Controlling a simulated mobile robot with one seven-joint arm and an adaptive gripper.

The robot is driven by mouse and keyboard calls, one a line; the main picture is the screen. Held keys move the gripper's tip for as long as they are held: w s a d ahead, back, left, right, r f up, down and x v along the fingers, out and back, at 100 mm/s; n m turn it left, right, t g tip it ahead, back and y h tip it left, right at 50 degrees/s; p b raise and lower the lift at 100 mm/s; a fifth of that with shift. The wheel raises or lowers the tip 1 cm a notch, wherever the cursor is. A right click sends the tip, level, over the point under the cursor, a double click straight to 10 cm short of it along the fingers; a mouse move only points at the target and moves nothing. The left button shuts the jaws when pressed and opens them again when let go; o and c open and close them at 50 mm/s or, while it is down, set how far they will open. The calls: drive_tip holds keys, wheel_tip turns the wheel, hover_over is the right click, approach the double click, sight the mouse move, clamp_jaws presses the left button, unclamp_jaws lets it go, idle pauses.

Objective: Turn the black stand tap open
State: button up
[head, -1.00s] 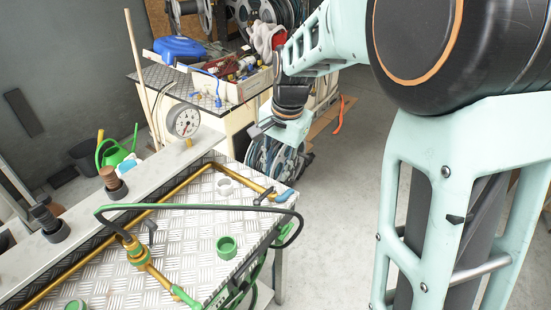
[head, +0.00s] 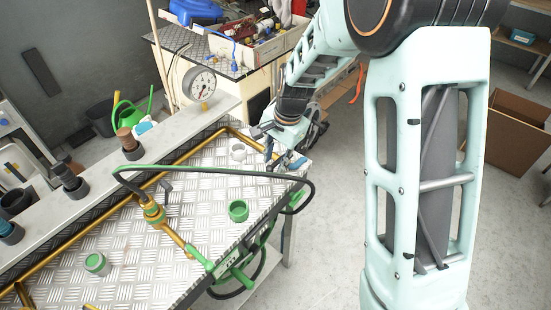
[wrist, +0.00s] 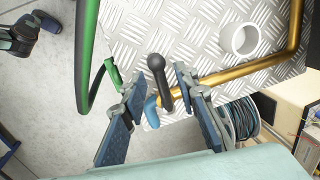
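The black tap lever (wrist: 158,78), with a round knob at its end, shows in the wrist view on the blue-tipped end of the brass pipe (wrist: 215,78). My gripper (wrist: 154,84) is open, with one finger on each side of the lever. I cannot tell whether either finger touches it. In the head view my gripper (head: 278,152) is at the far right corner of the metal-topped bench (head: 200,215) and mostly hides the tap.
A white ring (head: 238,153) and a green cup (head: 238,211) stand on the bench. A black and green hose (head: 225,173) arches across its near side. A pressure gauge (head: 200,84) stands behind. The floor to the right is clear near a cardboard box (head: 505,130).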

drive_tip(key=shift+c, duration=0.2)
clamp_jaws()
